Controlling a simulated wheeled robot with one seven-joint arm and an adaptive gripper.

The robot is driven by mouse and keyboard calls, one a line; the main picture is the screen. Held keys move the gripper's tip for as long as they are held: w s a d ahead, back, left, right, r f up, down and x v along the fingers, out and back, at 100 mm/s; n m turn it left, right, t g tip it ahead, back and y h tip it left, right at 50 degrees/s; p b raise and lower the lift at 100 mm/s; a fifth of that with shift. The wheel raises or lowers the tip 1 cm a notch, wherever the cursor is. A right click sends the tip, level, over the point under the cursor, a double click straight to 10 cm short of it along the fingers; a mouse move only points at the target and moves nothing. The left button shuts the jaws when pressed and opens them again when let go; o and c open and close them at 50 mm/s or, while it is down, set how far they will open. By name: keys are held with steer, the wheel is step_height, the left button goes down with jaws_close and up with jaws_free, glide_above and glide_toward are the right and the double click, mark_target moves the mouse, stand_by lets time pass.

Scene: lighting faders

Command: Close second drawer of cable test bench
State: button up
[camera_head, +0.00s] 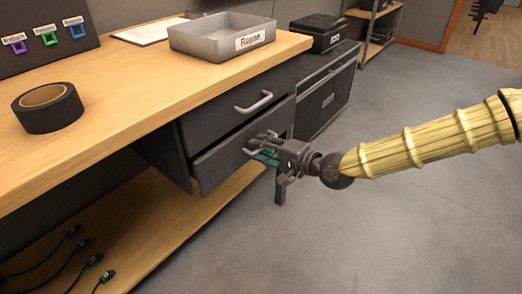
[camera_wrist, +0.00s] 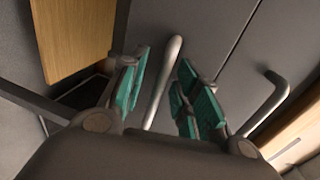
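The cable test bench (camera_head: 120,115) has two stacked grey drawers under its wooden top. The upper drawer (camera_head: 215,115) looks shut. The second drawer (camera_head: 222,162), below it, stands out a little from the bench, with part of its side showing. My gripper (camera_head: 266,152) is at the second drawer's front, by its handle. In the wrist view, the silver handle (camera_wrist: 165,75) of that drawer runs between my green finger pads (camera_wrist: 170,95). The fingers are apart, with gaps visible beside the handle. The upper drawer's handle (camera_wrist: 270,103) is to the right there.
A grey tray labelled Repair (camera_head: 222,38) and a roll of black tape (camera_head: 48,108) are on the bench top. A dark cabinet (camera_head: 325,95) with a black case (camera_head: 318,32) stands beyond the drawers. Cables lie on the low shelf (camera_head: 150,235). The floor at right is clear.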

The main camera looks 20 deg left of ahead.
steer(key=shift+w+a, duration=0.1)
steer(key=shift+a, duration=0.05)
jaws_close()
steer(key=shift+r, duration=0.1)
